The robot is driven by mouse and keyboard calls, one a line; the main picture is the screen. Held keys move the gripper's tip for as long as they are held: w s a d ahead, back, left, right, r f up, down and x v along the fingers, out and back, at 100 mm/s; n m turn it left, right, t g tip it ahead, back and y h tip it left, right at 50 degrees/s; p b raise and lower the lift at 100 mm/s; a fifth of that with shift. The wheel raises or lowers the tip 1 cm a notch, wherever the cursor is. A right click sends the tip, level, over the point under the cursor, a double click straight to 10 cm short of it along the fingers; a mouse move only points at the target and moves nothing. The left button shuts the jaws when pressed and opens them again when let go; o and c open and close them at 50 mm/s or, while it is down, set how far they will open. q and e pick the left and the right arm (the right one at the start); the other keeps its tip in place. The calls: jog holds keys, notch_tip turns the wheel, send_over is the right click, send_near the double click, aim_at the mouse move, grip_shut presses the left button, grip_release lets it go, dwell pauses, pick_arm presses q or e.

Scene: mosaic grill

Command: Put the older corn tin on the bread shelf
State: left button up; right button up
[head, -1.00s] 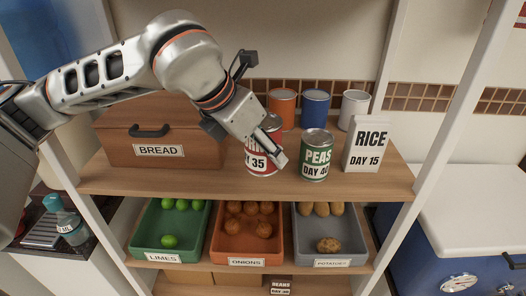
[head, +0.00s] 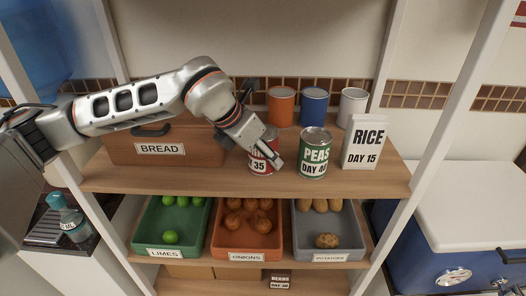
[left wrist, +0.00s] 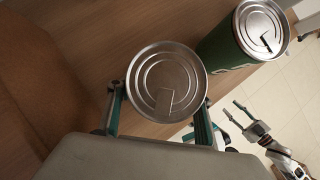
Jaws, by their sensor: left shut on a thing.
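A red-and-white tin (head: 262,165) stands on the upper shelf (head: 225,182), its label partly hidden; "35" shows, but its name is covered. My left gripper (head: 266,153) is shut on it. In the left wrist view, my left gripper's fingers (left wrist: 159,112) are on either side of the tin's silver lid (left wrist: 160,78). A green tin reading "PEAS DAY 40" (head: 314,156) stands just right, apart from it. A wooden box labelled "BREAD" (head: 190,155) is at the left of this shelf. My right gripper (left wrist: 231,120) shows small in the left wrist view, its fingers apart.
A rice carton marked "DAY 15" (head: 366,146) stands right of the peas. Orange (head: 281,107), blue (head: 314,107) and white (head: 352,107) cans stand behind. Below are bins of limes (head: 148,238), onions (head: 218,240) and potatoes (head: 300,241). White posts edge the shelves.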

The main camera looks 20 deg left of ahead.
pick_arm(q)
jog(key=shift+r, duration=0.1)
jog(key=o, duration=1.5)
jog(key=shift+c, duration=0.2)
jog(key=shift+r, duration=0.1)
jog(key=v, duration=1.1)
jog(key=shift+s+r+b, duration=0.2)
jog(key=shift+r+b, duration=0.1)
jog(key=shift+r, duration=0.05)
